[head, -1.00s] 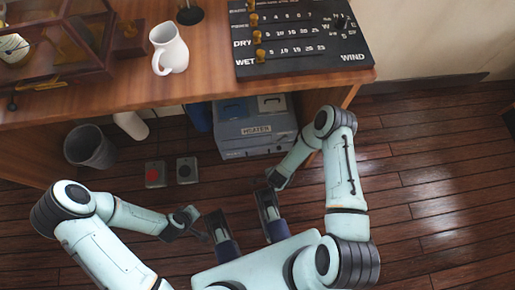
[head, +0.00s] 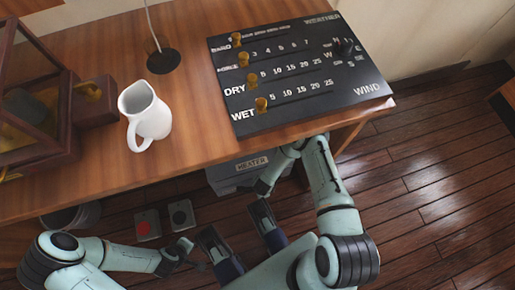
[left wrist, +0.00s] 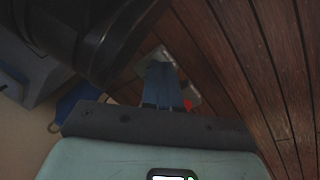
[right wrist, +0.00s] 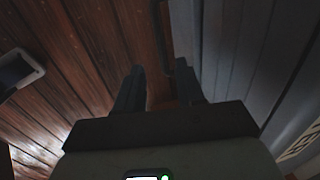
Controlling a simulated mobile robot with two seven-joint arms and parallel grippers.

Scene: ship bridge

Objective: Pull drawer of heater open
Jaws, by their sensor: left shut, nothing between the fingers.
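The grey-blue heater (head: 236,175) stands on the floor under the desk. The desk top hides most of it in the head view, but its HEATER label (head: 252,163) shows. In the right wrist view the heater's grey front (right wrist: 235,50) fills the right side. My right gripper (right wrist: 160,80) is open, its fingers apart close to this front. A thin dark bar, perhaps a handle (right wrist: 177,75), shows near the right finger; I cannot tell whether they touch. My left gripper (left wrist: 160,68) is shut and empty, low over the floor, left of the heater.
The wooden desk (head: 190,110) overhangs the heater and carries a white jug (head: 145,115) and a weather board (head: 300,75). Two small floor boxes, one with a red top (head: 147,225), lie left of the heater. A bin (head: 75,217) stands further left. Floor at right is clear.

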